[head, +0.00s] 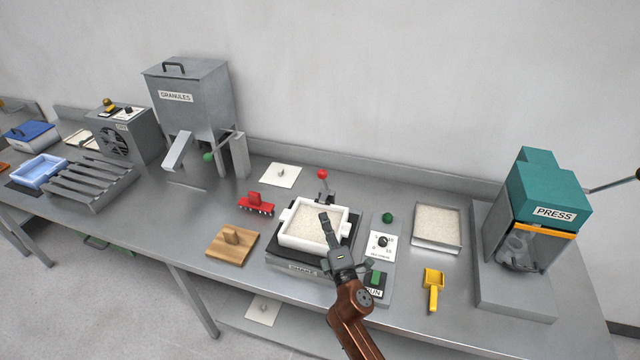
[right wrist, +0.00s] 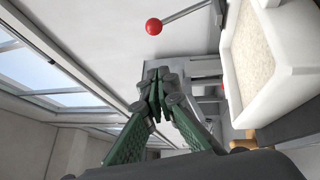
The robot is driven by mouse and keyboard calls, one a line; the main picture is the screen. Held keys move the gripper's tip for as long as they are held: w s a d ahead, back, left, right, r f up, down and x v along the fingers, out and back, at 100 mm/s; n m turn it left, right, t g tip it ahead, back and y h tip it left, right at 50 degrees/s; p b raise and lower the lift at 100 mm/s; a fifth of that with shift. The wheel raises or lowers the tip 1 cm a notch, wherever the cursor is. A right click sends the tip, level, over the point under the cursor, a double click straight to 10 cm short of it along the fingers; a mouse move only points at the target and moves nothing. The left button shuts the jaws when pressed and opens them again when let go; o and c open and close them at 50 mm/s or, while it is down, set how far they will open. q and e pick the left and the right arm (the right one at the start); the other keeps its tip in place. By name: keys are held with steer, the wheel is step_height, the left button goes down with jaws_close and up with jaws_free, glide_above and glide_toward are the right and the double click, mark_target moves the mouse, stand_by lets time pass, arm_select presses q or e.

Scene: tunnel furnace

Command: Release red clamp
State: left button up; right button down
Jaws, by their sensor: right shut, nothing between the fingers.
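The red clamp shows as a lever with a red ball knob (head: 322,174) at the back edge of a white mould (head: 312,246). The lever stands up, with its dark base partly behind the mould. In the right wrist view the red knob (right wrist: 153,26) is beyond my fingertips and apart from them, with its grey rod running to the right. My right gripper (head: 324,215) is shut and empty, and in the head view it overlaps the mould. Its green-padded fingers meet in the wrist view (right wrist: 157,82). The mould (right wrist: 290,95) is at the right there. My left gripper is out of view.
The mould, filled with pale granules, sits on a black shaker plate. A control box (head: 383,242) is right of it. A yellow scoop (head: 433,288), tray (head: 437,227) and press (head: 535,210) are right.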

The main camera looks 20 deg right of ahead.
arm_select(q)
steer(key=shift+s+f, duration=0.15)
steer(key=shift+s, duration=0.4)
arm_select(e)
steer(key=w+d+r, duration=0.2)
steer(key=w, duration=1.1)
steer(key=shift+d+r, duration=0.15)
steer(key=shift+d, duration=0.1)
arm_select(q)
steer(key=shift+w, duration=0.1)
arm_select(e)
steer(key=shift+s, duration=0.1)
